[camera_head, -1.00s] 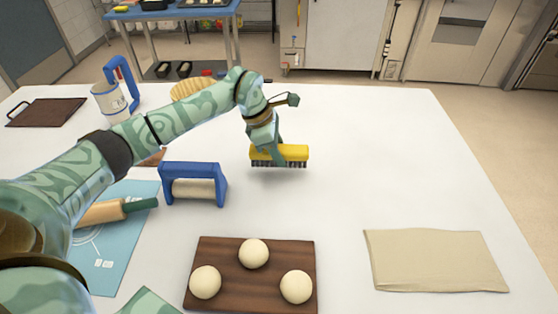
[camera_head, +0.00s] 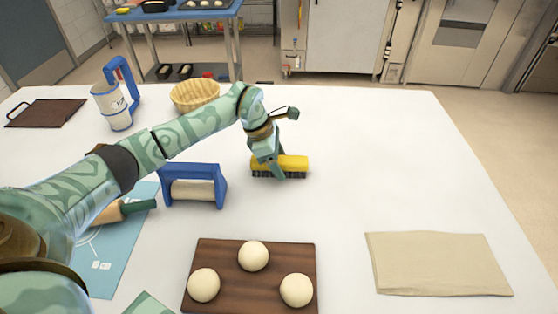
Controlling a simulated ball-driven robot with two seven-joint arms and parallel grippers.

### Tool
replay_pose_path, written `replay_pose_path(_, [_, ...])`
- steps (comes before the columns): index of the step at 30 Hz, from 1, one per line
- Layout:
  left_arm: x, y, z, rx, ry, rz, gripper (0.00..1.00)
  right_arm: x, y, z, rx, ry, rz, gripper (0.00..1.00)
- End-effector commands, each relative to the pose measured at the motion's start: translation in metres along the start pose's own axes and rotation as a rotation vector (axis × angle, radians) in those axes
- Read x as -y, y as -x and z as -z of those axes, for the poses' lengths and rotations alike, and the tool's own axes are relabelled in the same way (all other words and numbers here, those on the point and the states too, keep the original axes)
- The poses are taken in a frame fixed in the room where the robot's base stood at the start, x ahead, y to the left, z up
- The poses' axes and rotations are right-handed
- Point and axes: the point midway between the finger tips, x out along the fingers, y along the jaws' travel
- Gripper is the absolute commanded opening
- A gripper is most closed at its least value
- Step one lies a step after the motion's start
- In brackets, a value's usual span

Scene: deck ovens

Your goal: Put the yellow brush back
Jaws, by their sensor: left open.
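The yellow brush (camera_head: 293,163) has dark bristles pointing down and appears to rest on the white table, right of the blue-framed roller. My left gripper (camera_head: 277,172) is at the brush's left part, with a finger in front of its near side. The left gripper is open; the far finger is hidden behind the brush, so I cannot tell if it touches. My right gripper is not in view.
The blue-framed roller (camera_head: 220,183) stands close left of the brush. A wooden board (camera_head: 222,262) with three dough balls lies in front. A folded cloth (camera_head: 437,263) lies at right. A wicker basket (camera_head: 194,97) stands behind my arm. The table right of the brush is clear.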

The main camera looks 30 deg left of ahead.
Motion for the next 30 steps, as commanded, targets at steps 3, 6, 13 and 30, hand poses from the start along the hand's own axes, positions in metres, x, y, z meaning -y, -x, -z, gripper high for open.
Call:
replay_pose_path(3, [-0.001,0.012,-0.001,0.0,-0.001,-0.004,0.61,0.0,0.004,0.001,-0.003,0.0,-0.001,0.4])
replay_pose_path(6, [-0.001,0.033,-0.001,-0.001,-0.002,-0.005,0.61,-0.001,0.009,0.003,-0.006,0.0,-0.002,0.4])
replay_pose_path(13, [-0.001,0.088,-0.002,0.0,-0.001,-0.005,0.61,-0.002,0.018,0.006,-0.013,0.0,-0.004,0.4])
replay_pose_path(30, [0.0,0.122,-0.001,0.001,0.0,0.0,0.61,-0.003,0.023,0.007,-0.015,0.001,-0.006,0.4])
